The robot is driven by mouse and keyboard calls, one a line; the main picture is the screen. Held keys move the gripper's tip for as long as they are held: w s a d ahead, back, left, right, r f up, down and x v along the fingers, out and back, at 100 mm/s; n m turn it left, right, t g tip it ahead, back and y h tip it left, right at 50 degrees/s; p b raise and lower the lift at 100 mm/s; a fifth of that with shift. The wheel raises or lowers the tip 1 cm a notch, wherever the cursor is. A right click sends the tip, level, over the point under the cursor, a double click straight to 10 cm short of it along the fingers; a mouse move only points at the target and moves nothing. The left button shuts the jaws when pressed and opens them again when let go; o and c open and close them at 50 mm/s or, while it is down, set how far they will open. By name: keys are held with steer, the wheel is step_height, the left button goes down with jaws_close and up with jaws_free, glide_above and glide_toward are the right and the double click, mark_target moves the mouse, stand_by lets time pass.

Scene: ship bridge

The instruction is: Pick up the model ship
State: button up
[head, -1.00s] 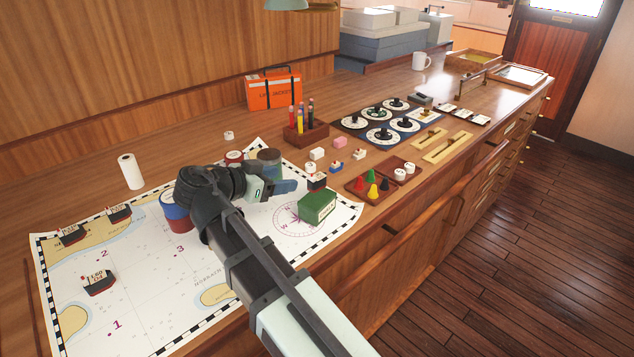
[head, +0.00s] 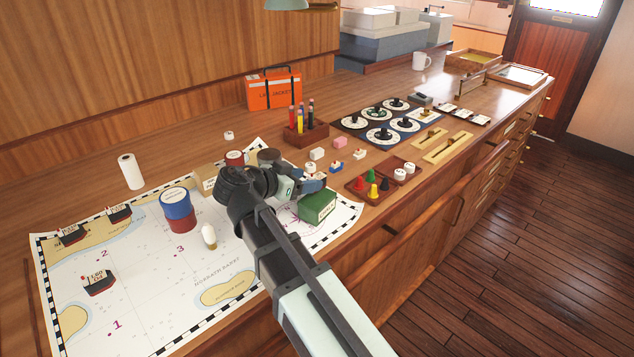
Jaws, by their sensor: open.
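Small black-and-red model ships stand on the chart at the left: one ship (head: 99,282) by the number 1, another (head: 71,234) and a third (head: 119,213) near the chart's upper edge. A small blue-and-white ship (head: 336,168) stands on the wood right of the chart. My gripper (head: 314,183) is open and low over the chart's right end, just behind the green box (head: 318,207). A dark ship there is mostly hidden by my gripper; only a pale top (head: 310,168) shows. I cannot tell whether the fingers touch it.
A blue-and-red drum (head: 178,210) and a small white-topped piece (head: 209,236) stand on the chart. A tan box (head: 206,179) is behind my arm. A pen holder (head: 305,134) and a tray of colored cones (head: 369,188) are nearby. The chart's lower left is mostly clear.

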mark_target(317, 177)
steer(key=x, duration=0.5)
steer(key=shift+s, duration=0.1)
steer(key=c, duration=1.1)
steer(key=shift+c, duration=0.2)
step_height(317, 177, up, 9)
steer(key=shift+r, duration=0.15)
steer(key=s, duration=0.4)
steer(key=shift+s+f, duration=0.2)
steer(key=shift+f, duration=4.35)
